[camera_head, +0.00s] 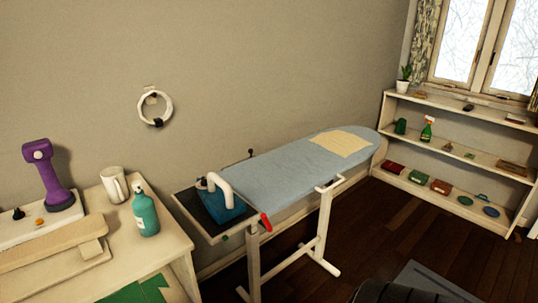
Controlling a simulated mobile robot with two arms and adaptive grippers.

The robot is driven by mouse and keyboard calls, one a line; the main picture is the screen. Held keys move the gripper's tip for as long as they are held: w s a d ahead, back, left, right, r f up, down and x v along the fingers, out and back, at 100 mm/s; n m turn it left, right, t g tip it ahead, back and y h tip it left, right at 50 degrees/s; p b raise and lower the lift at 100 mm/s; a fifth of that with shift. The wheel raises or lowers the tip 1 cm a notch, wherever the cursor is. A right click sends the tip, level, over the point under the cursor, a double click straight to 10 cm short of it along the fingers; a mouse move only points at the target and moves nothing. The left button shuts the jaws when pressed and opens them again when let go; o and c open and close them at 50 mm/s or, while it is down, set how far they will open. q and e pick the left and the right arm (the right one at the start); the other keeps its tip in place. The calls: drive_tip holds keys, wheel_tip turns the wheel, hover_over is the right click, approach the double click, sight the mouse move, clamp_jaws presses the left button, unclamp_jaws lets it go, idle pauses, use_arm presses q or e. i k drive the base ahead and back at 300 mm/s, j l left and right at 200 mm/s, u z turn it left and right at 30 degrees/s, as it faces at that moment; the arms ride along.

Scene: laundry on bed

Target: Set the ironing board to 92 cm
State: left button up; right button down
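The ironing board (285,175) has a light blue cover and stands along the wall in the middle of the camera_head view, its rounded end toward the shelf. A folded yellow cloth (341,143) lies on it near that end. A blue iron with a white handle (222,197) sits on the dark rest at the near left end. A red lever (265,222) sticks out below the board's edge by the rest. The white legs (322,235) stand on the floor. No height reading is legible. Neither of my grippers is in view.
A cream table (178,245) at left holds a teal bottle (145,210), a white mug (114,185) and a purple device (52,178). A low white shelf (455,109) with small items stands at right. Dark wooden floor (395,222) lies open before the board.

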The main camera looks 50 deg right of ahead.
sight(270, 182)
drive_tip(key=z, duration=2.1)
